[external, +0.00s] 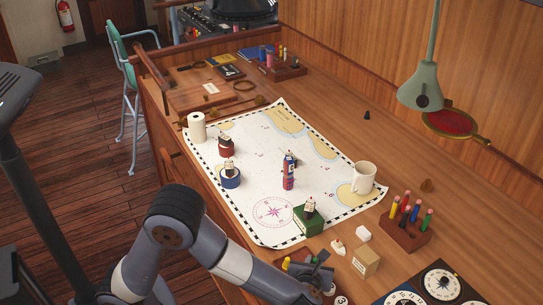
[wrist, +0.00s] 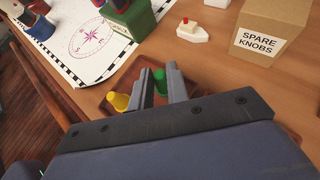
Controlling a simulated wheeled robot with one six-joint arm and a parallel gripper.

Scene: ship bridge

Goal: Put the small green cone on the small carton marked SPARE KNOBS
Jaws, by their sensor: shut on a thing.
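The small carton marked SPARE KNOBS (wrist: 262,42) stands at the upper right of the wrist view; in the external view it is the tan box (external: 366,263) near the desk's front right. My gripper (wrist: 160,74) is shut on the small green cone (wrist: 159,84), which shows between its two fingers. The cone's lower part is hidden by the fingers and gripper body. My gripper (external: 319,262) is low at the front of the desk in the external view, left of the carton and apart from it. The cone cannot be made out there.
A yellow piece (wrist: 118,101) is just left of my fingers, at a brown wooden tray (wrist: 90,112). A toy boat (wrist: 193,32) and a white block (external: 363,233) are near the carton. A green box (external: 308,221) is behind my gripper. Dial panels (external: 440,284) lie right.

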